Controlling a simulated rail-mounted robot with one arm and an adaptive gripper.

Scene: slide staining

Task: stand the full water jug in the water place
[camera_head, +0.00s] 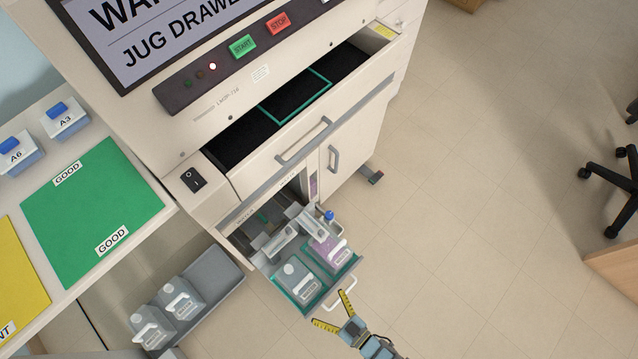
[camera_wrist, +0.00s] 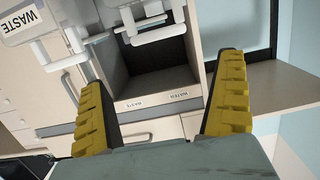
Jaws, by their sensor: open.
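In the head view the lower jug drawer (camera_head: 310,309) is pulled out with two jugs standing side by side. A clear grey jug (camera_head: 297,283) stands in the near-left, teal-edged place. A pink-tinted jug (camera_head: 330,252) stands to its right. My gripper (camera_head: 337,314) is open and empty, just in front of the drawer and apart from both jugs. In the wrist view my open fingers (camera_wrist: 162,105) frame a rim with small WASTE and WATER labels (camera_wrist: 180,96). A WASTE-labelled jug (camera_wrist: 25,25) and another jug's handle (camera_wrist: 155,30) show above. The water level cannot be told.
A wider black-lined upper drawer (camera_head: 348,62) is open above. A grey floor tray (camera_head: 222,284) at left holds jugs (camera_head: 183,299). A counter with a green mat (camera_head: 90,212) lies left.

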